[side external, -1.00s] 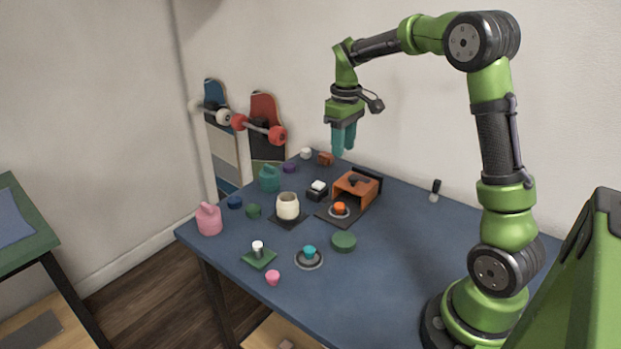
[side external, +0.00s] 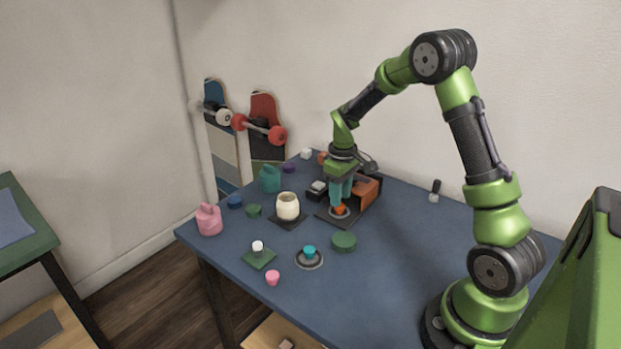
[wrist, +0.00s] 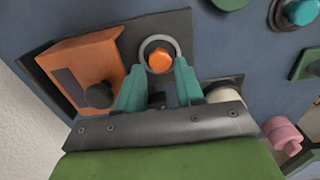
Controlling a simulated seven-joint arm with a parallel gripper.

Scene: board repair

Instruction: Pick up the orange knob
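The orange knob (wrist: 159,60) sits inside a light grey ring (wrist: 176,46) on a dark plate, in front of an orange housing. In the side external view the knob (side external: 340,210) shows just at the lower end of my gripper (side external: 341,202). In the wrist view the teal fingers of my gripper (wrist: 156,72) are spread apart, with the knob in the gap between and just beyond their tips. The gripper looks open and holds nothing. I cannot tell whether a finger touches the knob or ring.
The orange housing (wrist: 86,69) with a black knob stands close beside the fingers. A cream jar (side external: 288,206), a black block with a white top (side external: 318,188), a green disc (side external: 344,242) and a teal knob on a round base (side external: 309,253) are nearby. The table's front right is clear.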

